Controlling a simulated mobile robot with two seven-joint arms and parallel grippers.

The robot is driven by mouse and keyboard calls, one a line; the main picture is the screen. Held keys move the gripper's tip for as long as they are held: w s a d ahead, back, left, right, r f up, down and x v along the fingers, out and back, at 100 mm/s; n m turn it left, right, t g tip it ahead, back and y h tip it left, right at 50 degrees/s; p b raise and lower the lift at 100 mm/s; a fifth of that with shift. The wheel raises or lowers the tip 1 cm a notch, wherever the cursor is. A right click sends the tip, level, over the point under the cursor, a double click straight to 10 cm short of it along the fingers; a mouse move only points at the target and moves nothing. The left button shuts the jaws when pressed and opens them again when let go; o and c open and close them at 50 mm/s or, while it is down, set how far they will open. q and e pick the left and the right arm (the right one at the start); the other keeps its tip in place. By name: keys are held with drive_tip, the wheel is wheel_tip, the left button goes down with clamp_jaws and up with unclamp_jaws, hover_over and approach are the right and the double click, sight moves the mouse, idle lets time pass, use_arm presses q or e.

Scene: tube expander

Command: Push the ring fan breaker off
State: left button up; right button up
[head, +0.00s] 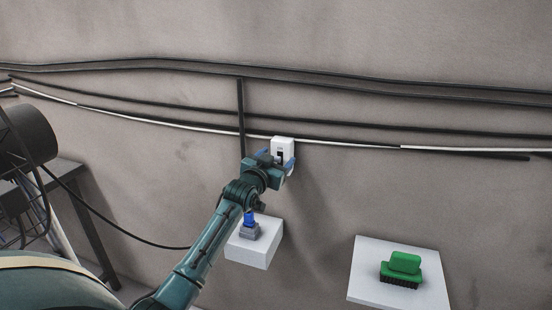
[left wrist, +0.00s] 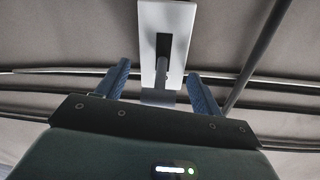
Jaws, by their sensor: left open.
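The breaker (head: 283,142) is a small white box on the wall in the head view. In the left wrist view its white face plate (left wrist: 181,22) has a dark slot with a grey lever (left wrist: 162,78) sticking out. My left gripper (head: 277,158) is at the breaker, partly covering its lower part in the head view. In the left wrist view the blue fingers of the left gripper (left wrist: 158,70) are apart, one on each side of the lever, with gaps visible. Whether anything touches the lever is not clear. My right gripper is not in view.
Dark pipes and a white cable (head: 340,143) run along the wall near the breaker. Below the arm, a white block (head: 255,252) holds a blue-and-grey object (head: 249,226). A green brush (head: 402,265) lies on a white board (head: 372,260) at right. Dark equipment (head: 30,134) stands at left.

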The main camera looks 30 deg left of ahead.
use_arm(q)
drive_tip(key=c, duration=1.4)
